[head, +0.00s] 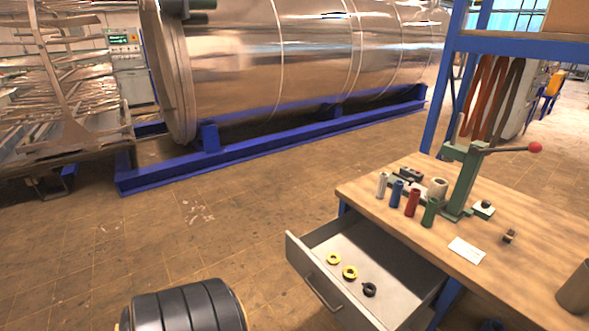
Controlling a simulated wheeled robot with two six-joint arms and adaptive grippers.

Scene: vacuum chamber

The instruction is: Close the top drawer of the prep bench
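The prep bench (520,262) has a light wooden top and stands at the right in the head view. Its grey top drawer (322,283) is pulled well out toward the lower left. A bar handle (322,293) runs along the drawer's front. Inside lie two yellow rings (334,259) and a black ring (369,289), spaced apart. The near right corner of the drawer is close to the bottom edge of the view. Neither of my grippers is in view, so nothing of mine shows touching the drawer or handle.
A green lever press (462,180) stands on the bench behind white, blue, red and green cylinders (412,202). A white card (467,251) lies nearby. A large metal chamber (300,60) rests on a blue frame (270,148).

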